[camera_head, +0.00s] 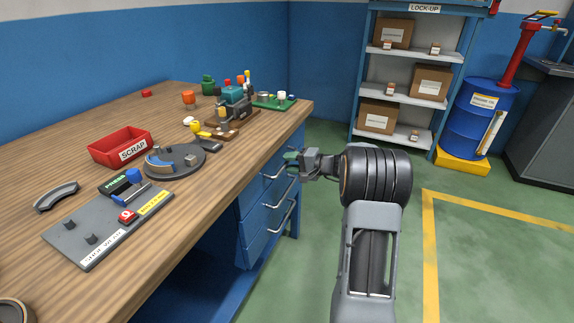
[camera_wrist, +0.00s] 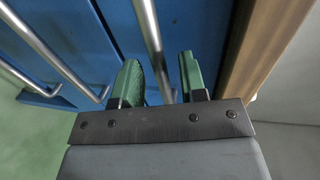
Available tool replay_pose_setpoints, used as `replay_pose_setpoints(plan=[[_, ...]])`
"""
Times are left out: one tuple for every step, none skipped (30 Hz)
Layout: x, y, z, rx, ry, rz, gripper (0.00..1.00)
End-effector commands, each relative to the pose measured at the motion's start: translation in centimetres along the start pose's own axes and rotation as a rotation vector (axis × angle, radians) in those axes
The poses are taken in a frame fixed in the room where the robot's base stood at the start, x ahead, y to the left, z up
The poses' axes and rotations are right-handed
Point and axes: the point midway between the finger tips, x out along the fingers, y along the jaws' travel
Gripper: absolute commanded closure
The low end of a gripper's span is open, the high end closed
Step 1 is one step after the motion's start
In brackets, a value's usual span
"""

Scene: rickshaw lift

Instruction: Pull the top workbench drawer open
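The blue top drawer (camera_head: 254,186) is in the workbench's right end, just under the wooden top, and looks shut. Its metal bar handle (camera_head: 272,174) shows beside my gripper (camera_head: 293,161) in the head view. In the wrist view, my gripper (camera_wrist: 160,82) has its two green fingertips apart. The top drawer's handle (camera_wrist: 149,32) runs between them, with a visible gap on each side. The fingers point at the blue drawer front (camera_wrist: 192,22). How deep the handle sits between the fingers is hard to tell.
Lower drawer handles (camera_head: 281,216) sit below the top one. The wooden benchtop (camera_head: 235,165) overhangs close to my gripper and holds a red scrap bin (camera_head: 112,151) and several tools. Shelves (camera_head: 391,95) and a blue barrel (camera_head: 475,118) stand behind. Green floor lies clear to the right.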

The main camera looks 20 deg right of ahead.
Motion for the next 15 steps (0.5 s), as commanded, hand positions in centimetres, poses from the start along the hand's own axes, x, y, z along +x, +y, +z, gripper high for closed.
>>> replay_pose_setpoints(plan=[[0.5, 0.1, 0.0, 0.000, -0.001, 0.000, 0.61], [0.8, 0.1, 0.0, 0.000, 0.000, 0.001, 0.61], [1.0, 0.0, 0.0, 0.000, 0.000, 0.001, 0.61], [1.2, 0.0, 0.0, 0.000, -0.001, 0.001, 0.61], [1.3, 0.0, 0.0, 0.000, -0.001, 0.001, 0.61], [1.4, 0.0, 0.0, 0.000, -0.001, 0.001, 0.61], [1.5, 0.0, 0.0, 0.000, -0.001, 0.001, 0.61], [1.6, 0.0, 0.0, 0.000, -0.001, 0.001, 0.61], [1.6, 0.0, 0.0, 0.000, -0.001, 0.001, 0.61], [1.6, 0.0, 0.0, 0.000, 0.000, 0.001, 0.61], [1.6, 0.0, 0.0, 0.001, 0.000, 0.001, 0.61], [1.6, 0.0, 0.0, 0.000, 0.000, 0.001, 0.61], [1.6, 0.0, 0.0, 0.001, 0.000, 0.001, 0.61], [1.6, 0.0, 0.0, 0.000, 0.000, 0.001, 0.61], [1.6, 0.0, 0.0, 0.000, 0.000, 0.001, 0.61]])
